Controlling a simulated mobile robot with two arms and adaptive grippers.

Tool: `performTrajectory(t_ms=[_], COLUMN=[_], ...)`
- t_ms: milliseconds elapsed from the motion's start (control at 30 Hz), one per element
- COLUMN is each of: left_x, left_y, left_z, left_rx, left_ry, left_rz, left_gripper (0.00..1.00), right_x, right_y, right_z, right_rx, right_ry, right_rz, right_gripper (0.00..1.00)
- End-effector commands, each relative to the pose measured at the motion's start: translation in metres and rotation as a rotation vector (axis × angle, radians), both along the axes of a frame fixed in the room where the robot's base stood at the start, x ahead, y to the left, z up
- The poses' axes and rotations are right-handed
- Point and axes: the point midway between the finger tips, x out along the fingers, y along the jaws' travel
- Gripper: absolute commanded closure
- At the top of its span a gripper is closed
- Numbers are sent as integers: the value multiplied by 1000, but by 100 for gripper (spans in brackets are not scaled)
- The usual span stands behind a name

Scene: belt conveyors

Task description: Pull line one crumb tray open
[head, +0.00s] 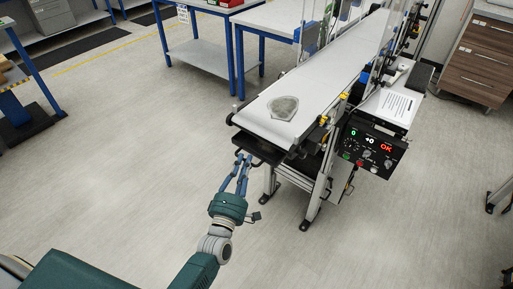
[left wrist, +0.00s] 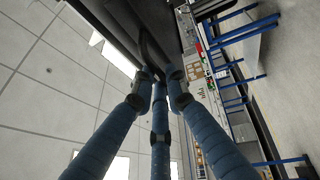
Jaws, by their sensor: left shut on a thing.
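The conveyor belt (head: 330,75) runs away from me, with its near end close to my left arm. The dark crumb tray (head: 262,151) sits under that near end. My left gripper (head: 242,158) is at the tray's front edge, its blue fingers shut on the tray's handle. In the left wrist view the fingers (left wrist: 158,78) close together on the dark curved handle (left wrist: 150,48), below the black tray underside (left wrist: 112,18). How far the tray sticks out is hard to tell. My right gripper is not in view.
A grey, see-through item (head: 284,107) lies on the belt's near end. A control box (head: 372,148) with lit displays hangs at the belt's right side. A blue-legged table (head: 200,55) stands behind at the left. The floor left of the conveyor is clear.

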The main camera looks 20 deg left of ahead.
Motion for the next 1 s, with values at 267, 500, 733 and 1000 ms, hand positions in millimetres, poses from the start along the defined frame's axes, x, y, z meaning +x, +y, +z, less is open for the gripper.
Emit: performTrajectory(t_ms=[267, 500, 733, 1000], left_x=[-75, -113, -125, -126], left_y=[26, 40, 45, 45], left_z=[-1, -1, -1, -2], left_rx=[2, -1, -2, -2], left_ry=[8, 5, 3, 3], left_rz=[-2, -1, -1, -1], left_gripper=[100, 100, 100, 100], right_x=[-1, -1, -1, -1], right_y=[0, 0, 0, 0], right_z=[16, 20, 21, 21], right_rx=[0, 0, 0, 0], right_ry=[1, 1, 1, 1], right_rz=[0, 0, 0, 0], right_gripper=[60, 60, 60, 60])
